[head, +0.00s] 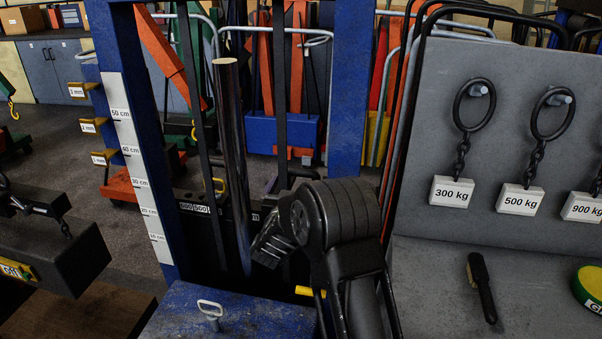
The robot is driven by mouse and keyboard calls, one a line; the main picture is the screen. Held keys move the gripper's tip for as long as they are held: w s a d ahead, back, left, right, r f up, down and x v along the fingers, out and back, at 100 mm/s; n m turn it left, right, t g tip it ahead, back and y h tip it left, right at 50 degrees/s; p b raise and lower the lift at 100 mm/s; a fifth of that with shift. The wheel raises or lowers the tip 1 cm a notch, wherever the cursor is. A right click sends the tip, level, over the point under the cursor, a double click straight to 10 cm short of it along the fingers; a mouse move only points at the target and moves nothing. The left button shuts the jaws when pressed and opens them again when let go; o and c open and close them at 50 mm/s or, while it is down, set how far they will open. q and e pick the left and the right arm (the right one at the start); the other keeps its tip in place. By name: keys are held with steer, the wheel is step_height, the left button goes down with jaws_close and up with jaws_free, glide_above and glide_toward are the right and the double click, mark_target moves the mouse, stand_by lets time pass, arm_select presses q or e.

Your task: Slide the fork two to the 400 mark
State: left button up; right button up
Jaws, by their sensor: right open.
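A blue lift frame (350,90) stands in front of me, with a white centimetre scale (133,165) on its left post. Low between the posts is a dark crossbar with a white number strip (195,208); I read 600 and 500 on its left part. The 400 mark cannot be made out; my arm covers part of the strip. Dark uprights (190,90) run down to the bar. I cannot tell which part is fork two. My right gripper (268,248) is open, in front of the bar's right part; contact cannot be told. My left gripper is not in view.
A blue cover with a light metal loop (209,309) lies in front of the frame. At right, a grey panel holds tags for 300 kg (452,191), 500 kg (520,199) and 900 kg. A brush (482,288) lies on the grey surface below. A dark block (50,250) stands at left.

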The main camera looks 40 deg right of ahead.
mark_target(292, 173)
steer(key=p+x, duration=0.1)
steer(key=x, duration=0.6)
steer(key=shift+w+d, duration=0.15)
steer(key=shift+d, duration=0.15)
steer(key=shift+c, duration=0.2)
steer(key=c, duration=1.8)
steer(key=shift+w+a+f+b, duration=0.1)
steer(key=shift+w+a+b, duration=0.4)
steer(key=shift+w+a, duration=0.05)
steer(key=shift+c, duration=0.3)
steer(key=shift+w+a, duration=0.15)
steer(key=shift+w, duration=0.1)
steer(key=o, duration=1.7)
steer(key=shift+a, duration=0.1)
steer(key=shift+o, duration=1)
steer(key=shift+w, duration=0.1)
